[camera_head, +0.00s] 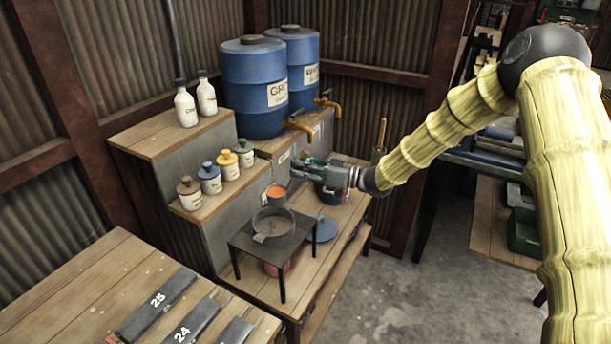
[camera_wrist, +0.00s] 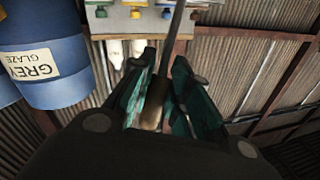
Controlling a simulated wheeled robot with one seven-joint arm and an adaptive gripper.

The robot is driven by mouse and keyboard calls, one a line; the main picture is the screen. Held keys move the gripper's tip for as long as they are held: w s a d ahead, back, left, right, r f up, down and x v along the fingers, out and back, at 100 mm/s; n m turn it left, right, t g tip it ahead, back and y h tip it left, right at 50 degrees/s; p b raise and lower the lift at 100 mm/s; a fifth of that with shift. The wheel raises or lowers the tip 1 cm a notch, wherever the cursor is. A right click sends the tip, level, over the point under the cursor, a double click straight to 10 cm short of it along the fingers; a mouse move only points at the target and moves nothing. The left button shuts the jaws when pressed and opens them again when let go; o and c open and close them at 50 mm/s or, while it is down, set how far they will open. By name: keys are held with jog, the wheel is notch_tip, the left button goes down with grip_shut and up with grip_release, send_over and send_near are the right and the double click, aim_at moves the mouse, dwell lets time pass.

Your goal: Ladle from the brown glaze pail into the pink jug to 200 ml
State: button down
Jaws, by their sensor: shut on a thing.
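My gripper (camera_head: 300,170) is shut on the wooden-ended handle of a ladle (camera_wrist: 152,115), whose thin shaft runs away from the jaws in the wrist view. In the head view the ladle cup (camera_head: 275,193), with orange-brown glaze showing in it, hangs above a round grey sieve (camera_head: 272,226). The sieve sits on a small dark stand (camera_head: 247,243). The pink jug (camera_head: 278,268) is under the stand, partly hidden by its top; its fill level cannot be seen. A dark pail (camera_head: 330,196) stands behind my gripper, partly hidden; its contents cannot be told.
A blue lid (camera_head: 322,229) lies right of the stand. Coloured-lid jars (camera_head: 210,180) and white bottles (camera_head: 185,104) stand on steps at left. Blue barrels (camera_head: 253,95) with taps stand behind. A wooden-topped handle (camera_head: 381,134) rises right of my gripper. Numbered plates lie on the front table (camera_head: 75,280).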

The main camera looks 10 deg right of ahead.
jog(key=shift+s+a+f+n+h+b, duration=0.3)
jog(key=shift+f+n+b, duration=0.4)
jog(key=shift+n, duration=0.25)
jog(key=shift+s+a+f+n+h+b, duration=0.25)
jog(key=shift+f+n+b, duration=0.2)
jog(key=shift+n+b, duration=0.4)
jog(key=shift+s+a+r+n, duration=0.1)
jog(key=shift+s+r+n, duration=0.05)
jog(key=shift+s+n, duration=0.2)
jog(key=shift+s+a+r+n+b, duration=0.2)
jog(key=shift+s+a+n+b, duration=0.15)
jog(key=shift+n+b, duration=0.25)
dwell(1.1)
jog(key=shift+s+a+n+h+b, duration=0.35)
jog(key=shift+s+a+n+b, duration=0.3)
jog(key=shift+s+n+b, duration=0.55)
dwell(3.0)
